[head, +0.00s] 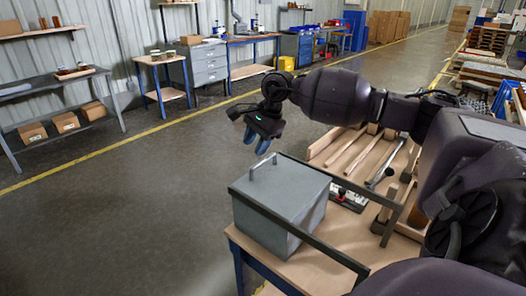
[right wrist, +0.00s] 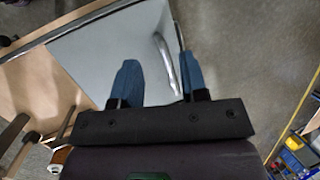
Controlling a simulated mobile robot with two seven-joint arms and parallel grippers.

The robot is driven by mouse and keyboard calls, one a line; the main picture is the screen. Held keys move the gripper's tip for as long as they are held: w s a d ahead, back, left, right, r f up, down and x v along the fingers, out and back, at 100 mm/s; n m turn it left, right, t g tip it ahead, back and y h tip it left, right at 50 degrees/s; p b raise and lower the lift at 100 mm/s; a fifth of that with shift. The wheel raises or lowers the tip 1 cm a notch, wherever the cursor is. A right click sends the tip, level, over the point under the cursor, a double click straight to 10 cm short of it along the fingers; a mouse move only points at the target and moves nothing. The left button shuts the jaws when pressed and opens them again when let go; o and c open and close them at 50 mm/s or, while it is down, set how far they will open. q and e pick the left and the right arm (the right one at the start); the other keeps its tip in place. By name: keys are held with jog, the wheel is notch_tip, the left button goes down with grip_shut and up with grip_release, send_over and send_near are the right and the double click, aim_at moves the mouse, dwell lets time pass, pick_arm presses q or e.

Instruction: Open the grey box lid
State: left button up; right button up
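The grey box (head: 270,222) stands on the wooden-topped table. Its flat lid (head: 285,187) looks shut, and a small upright bar handle (head: 263,164) sits near the lid's far left edge. My right gripper (head: 256,142) hangs just above and beyond the handle, blue fingers pointing down. In the right wrist view the right gripper (right wrist: 158,62) has its fingers apart; the handle (right wrist: 163,62) shows between them, closer to the right finger, and the lid (right wrist: 100,50) lies behind. I cannot tell whether a finger touches the handle. My left gripper is not in view.
Open floor (head: 130,220) lies to the left; shelves and workbenches stand far back.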

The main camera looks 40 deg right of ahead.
aim_at(264, 159)
jog(key=d+r+n+h, duration=0.1)
jog(key=d+r+h, duration=0.15)
jog(key=d, duration=0.35)
jog(key=shift+g, duration=0.3)
jog(key=f, duration=0.3)
jog(key=w+f, duration=0.1)
jog(key=f, duration=0.3)
jog(key=w+f, duration=0.1)
jog(key=f, duration=0.2)
jog(key=shift+w+a+f+b, duration=0.15)
jog(key=shift+a+f+b, duration=0.1)
jog(key=shift+b, duration=0.15)
grip_shut()
